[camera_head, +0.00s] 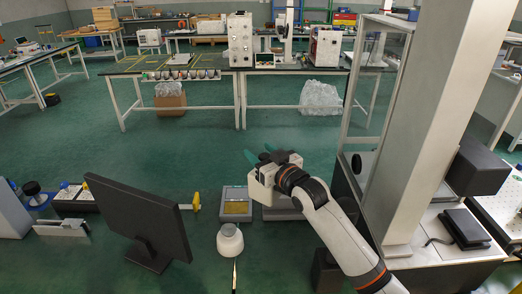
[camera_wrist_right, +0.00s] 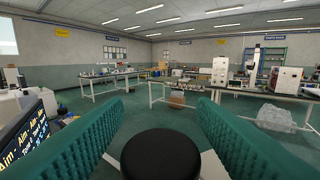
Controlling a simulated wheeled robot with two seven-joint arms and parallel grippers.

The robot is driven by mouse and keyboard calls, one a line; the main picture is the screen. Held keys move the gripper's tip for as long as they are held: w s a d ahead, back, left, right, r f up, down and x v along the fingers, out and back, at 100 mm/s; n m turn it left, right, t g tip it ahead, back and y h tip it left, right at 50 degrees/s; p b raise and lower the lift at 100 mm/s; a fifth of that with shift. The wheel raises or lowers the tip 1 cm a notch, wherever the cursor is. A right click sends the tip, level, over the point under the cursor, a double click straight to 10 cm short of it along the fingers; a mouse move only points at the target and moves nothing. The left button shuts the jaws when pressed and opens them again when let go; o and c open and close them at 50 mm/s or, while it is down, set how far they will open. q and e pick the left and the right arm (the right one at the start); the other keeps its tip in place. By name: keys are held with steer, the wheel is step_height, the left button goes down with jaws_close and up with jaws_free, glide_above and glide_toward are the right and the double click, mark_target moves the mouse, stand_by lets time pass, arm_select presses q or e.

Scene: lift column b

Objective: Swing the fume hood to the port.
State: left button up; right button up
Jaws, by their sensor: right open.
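My right gripper (camera_head: 260,154) is in the lower middle of the head view, its green fingers apart and pointing away to the upper left. In the right wrist view, the fingers (camera_wrist_right: 160,106) are wide apart. A round black thing (camera_wrist_right: 160,155) shows low between them; I cannot tell what it is. A tall white-framed, glass-sided enclosure (camera_head: 346,110) stands right of the gripper, apart from it. It may be the fume hood, but I cannot tell for sure. I cannot make out a port. My left gripper is not in view.
A thick pale column (camera_head: 430,120) rises at the right. A black monitor (camera_head: 140,217), a white round-bodied jar (camera_head: 230,240) and a grey device (camera_head: 236,204) are near the front. Green floor (camera_head: 180,150) is open toward the back bench (camera_head: 285,84).

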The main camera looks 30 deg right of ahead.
steer(key=shift+w, duration=0.15)
steer(key=shift+c, duration=0.7)
jaws_close()
steer(key=shift+w+d+m+h, duration=0.25)
steer(key=shift+d+m+h, duration=0.05)
steer(key=shift+d+h, duration=0.2)
steer(key=d+m+g+h+b, duration=0.6)
steer(key=d+m+h, duration=0.4)
steer(key=d, duration=1.2)
steer(key=h, duration=0.4)
steer(key=shift+s+r+m+h, duration=0.15)
steer(key=shift+s+m+h, duration=0.15)
steer(key=shift+s+h, duration=0.1)
